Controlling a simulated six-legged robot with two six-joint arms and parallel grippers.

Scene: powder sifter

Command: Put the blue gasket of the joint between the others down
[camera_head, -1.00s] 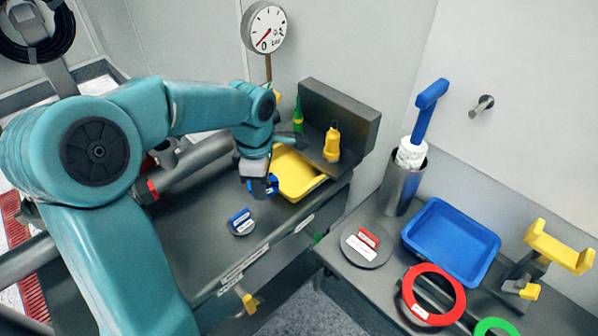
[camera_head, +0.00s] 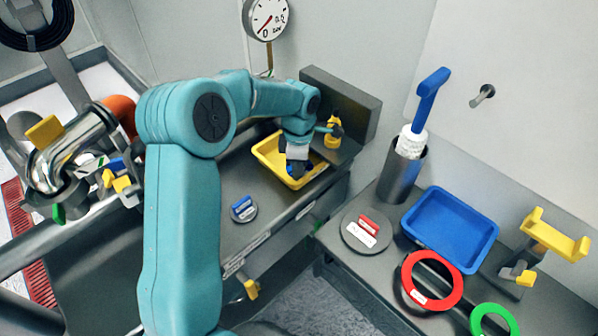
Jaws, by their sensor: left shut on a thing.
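My left gripper (camera_head: 298,168) reaches down from above into the yellow tray (camera_head: 262,153). It is shut on a small blue piece (camera_head: 291,168), which I take for the blue gasket. The piece is mostly hidden by the jaws and looks low inside the tray. I cannot tell whether it touches the tray floor. The pipe joint (camera_head: 75,150) at the left has yellow, green and blue parts, and my left arm stands close beside it. My right gripper is not in view.
A blue-tabbed disc (camera_head: 243,209) lies on the bench in front of the tray. A yellow bottle (camera_head: 333,133) stands behind the tray. On the right bench are a blue tray (camera_head: 410,222), a red ring (camera_head: 458,285), a green ring (camera_head: 476,318) and a red-tabbed disc (camera_head: 352,239).

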